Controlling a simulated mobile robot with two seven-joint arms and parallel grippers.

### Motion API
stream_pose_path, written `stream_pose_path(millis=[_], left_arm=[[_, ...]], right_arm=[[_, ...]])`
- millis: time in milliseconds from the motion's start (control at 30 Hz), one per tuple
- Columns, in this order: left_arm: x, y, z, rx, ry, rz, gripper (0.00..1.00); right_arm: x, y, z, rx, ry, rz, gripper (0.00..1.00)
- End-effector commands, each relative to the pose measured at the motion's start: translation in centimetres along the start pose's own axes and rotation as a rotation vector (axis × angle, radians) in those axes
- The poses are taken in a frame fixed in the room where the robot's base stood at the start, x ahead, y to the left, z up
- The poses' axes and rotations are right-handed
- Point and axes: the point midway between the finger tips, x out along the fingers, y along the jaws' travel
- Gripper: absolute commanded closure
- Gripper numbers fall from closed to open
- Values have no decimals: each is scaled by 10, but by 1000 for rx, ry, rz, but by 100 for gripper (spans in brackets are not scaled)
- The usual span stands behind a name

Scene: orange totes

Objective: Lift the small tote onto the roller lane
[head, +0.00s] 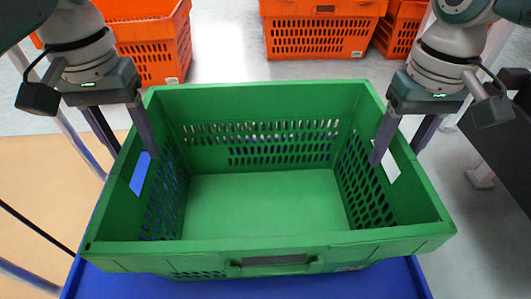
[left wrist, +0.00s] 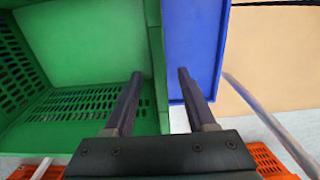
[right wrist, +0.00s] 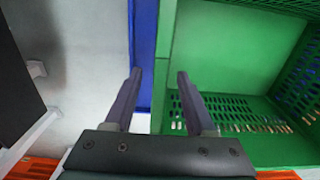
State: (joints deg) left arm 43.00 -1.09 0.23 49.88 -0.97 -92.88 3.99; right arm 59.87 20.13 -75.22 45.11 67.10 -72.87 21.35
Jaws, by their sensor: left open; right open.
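The small tote is an empty green crate (head: 200,252) with slotted walls and handle openings, sitting level on a blue surface (head: 250,286). My left gripper (head: 132,153) is open at its left wall, one finger inside and one outside; the left wrist view shows the green wall (left wrist: 158,60) between the fingers. My right gripper (head: 398,157) is open over the right wall in the same way; the right wrist view shows that wall's rim (right wrist: 165,60) between the fingers. Neither gripper is closed on the tote. I cannot make out a roller lane in these views.
Orange totes stand behind on the grey floor, at back left (head: 155,50), back middle (head: 320,40) and back right (head: 398,35). A beige surface (head: 40,165) lies at the left. A dark object (head: 495,145) stands at the right edge.

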Motion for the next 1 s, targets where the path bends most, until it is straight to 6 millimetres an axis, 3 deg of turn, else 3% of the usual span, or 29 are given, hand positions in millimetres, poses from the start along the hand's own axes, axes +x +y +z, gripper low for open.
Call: stream_pose_path(millis=[333, 800, 1000], left_arm=[[2, 0, 0, 0, 0, 0, 45], [2, 0, 0, 0, 0, 0, 98], [2, 0, 0, 0, 0, 0, 100]], right_arm=[[2, 0, 0, 0, 0, 0, 45], [2, 0, 0, 0, 0, 1, 98], [2, 0, 0, 1, 0, 1, 100]])
